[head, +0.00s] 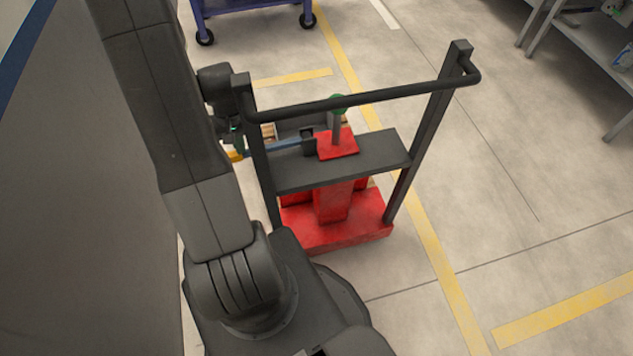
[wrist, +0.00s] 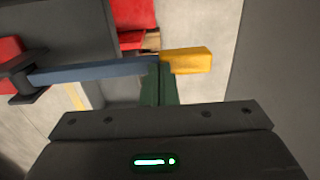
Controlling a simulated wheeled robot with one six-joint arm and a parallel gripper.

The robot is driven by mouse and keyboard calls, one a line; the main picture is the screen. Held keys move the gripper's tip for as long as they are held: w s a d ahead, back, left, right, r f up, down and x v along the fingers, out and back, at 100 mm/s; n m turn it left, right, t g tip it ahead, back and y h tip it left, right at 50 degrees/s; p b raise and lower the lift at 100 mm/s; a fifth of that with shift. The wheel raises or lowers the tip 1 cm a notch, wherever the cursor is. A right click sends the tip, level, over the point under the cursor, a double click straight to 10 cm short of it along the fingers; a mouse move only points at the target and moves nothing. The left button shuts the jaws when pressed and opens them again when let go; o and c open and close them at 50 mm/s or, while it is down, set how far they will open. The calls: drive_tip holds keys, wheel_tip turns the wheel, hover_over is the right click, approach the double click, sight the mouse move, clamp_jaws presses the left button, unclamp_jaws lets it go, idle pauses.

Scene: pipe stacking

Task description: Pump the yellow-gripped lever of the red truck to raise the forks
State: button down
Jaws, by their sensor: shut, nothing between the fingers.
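The red truck (head: 345,232) stands in the middle of the head view, with a dark push-handle frame (head: 360,96). Its lever is a blue-grey bar (head: 287,144) running left to a yellow grip (head: 236,156), mostly hidden behind my arm. In the wrist view the bar (wrist: 95,72) comes from the left and ends in the yellow grip (wrist: 187,61). My gripper (wrist: 159,68) is shut and empty, its dark green fingertips at the joint of bar and grip. I cannot tell whether they touch it. The forks are not clearly visible.
The dark frame post (head: 262,170) stands close to my wrist. A blue cart (head: 250,6) is at the back and a grey table (head: 590,55) at the upper right. The floor to the right is clear.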

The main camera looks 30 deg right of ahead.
wheel_tip(320, 180, up, 13)
drive_tip(key=p, duration=0.9)
drive_tip(key=shift+f, duration=0.2)
wheel_tip(320, 180, down, 13)
drive_tip(key=b, duration=1)
drive_tip(key=shift+r+b, duration=0.2)
drive_tip(key=shift+b, duration=0.15)
wheel_tip(320, 180, up, 13)
drive_tip(key=p, duration=0.9)
